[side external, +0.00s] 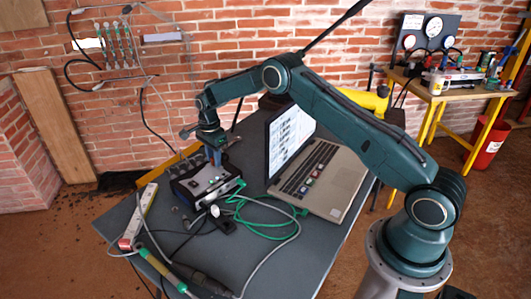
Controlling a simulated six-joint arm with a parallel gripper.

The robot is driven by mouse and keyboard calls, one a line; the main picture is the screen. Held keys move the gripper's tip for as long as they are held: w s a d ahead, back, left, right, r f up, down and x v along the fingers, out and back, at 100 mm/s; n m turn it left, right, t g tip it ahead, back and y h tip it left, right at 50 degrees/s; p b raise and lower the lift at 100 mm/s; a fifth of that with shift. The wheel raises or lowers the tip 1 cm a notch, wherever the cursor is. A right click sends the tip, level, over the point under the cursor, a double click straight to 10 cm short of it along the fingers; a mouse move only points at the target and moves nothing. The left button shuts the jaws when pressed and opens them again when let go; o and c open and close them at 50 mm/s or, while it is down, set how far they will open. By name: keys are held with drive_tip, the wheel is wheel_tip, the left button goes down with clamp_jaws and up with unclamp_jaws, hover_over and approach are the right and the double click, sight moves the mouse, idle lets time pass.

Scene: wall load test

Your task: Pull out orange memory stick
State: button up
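I cannot pick out an orange memory stick in the side external view; it is hidden or too small to tell. A black and grey box with knobs and sockets (212,187) stands on the dark table (160,213). My gripper (217,158) points down over the back part of this box, with its blue fingers close to the top. I cannot tell whether the fingers touch the box, or whether they are open or shut on something. An open laptop (338,185) stands to the right of the box, with small coloured items on it.
A white power strip (138,215) lies at the table's left edge. Green cable (262,228) and grey and black cables lie loose in front of the box. A brick wall (215,50) with hanging cables is behind. A yellow-legged bench (440,95) stands at the back right.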

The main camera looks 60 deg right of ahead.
clamp_jaws()
drive_tip(key=shift+r, duration=1.65)
idle(0.9)
drive_tip(key=shift+r, duration=2.1)
